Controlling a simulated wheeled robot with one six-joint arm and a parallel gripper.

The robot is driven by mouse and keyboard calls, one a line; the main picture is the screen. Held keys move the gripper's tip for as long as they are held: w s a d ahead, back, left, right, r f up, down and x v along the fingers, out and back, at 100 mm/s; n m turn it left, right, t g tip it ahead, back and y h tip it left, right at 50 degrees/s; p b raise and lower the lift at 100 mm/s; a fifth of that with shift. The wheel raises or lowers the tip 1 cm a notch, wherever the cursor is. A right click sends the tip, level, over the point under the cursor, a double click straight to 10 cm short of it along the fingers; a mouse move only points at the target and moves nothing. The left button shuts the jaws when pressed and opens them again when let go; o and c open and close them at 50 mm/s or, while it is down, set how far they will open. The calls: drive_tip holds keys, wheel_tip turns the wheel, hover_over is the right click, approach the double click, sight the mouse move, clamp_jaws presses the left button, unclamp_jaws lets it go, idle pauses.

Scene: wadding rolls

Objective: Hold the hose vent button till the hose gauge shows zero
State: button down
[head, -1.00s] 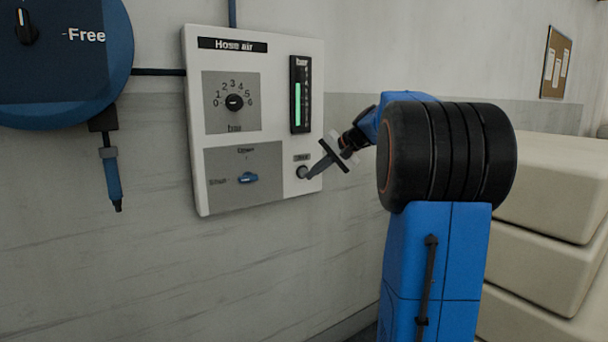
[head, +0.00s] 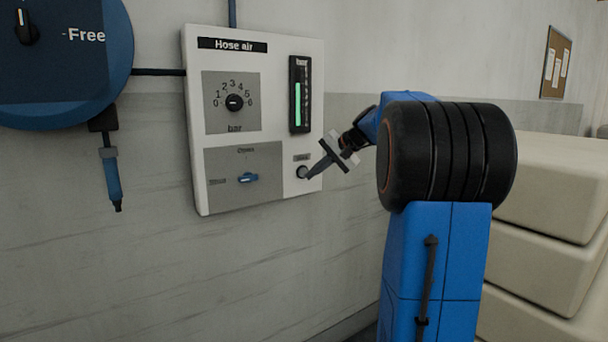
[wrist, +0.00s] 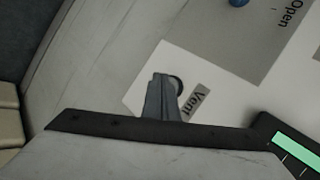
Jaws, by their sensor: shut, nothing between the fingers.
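The white "Hose air" panel (head: 288,60) hangs on the wall. Its round dark vent button (head: 302,172) sits at the lower right under a small label, marked "Vent" (wrist: 199,102) in the wrist view. My gripper (head: 310,176) is shut and empty, its fingertips at the button. In the wrist view my shut fingers (wrist: 162,90) cover part of the button (wrist: 177,84); whether it is pressed in I cannot tell. The upright bar gauge (head: 300,95) shows a tall green column, well above the bottom. The gauge also shows in the wrist view (wrist: 297,148).
A blue hose reel (head: 70,70) with a hanging nozzle (head: 112,175) is at the left. Pale stacked blocks (head: 548,190) stand at the right.

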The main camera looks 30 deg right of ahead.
drive_tip(key=shift+w, duration=0.1)
idle(0.4)
drive_tip(key=shift+w, duration=0.35)
drive_tip(key=shift+w, duration=0.4)
idle(0.8)
drive_tip(key=shift+s, duration=0.15)
idle(2.2)
drive_tip(key=shift+s, duration=0.7)
drive_tip(key=s, duration=0.5)
idle(0.4)
idle(0.3)
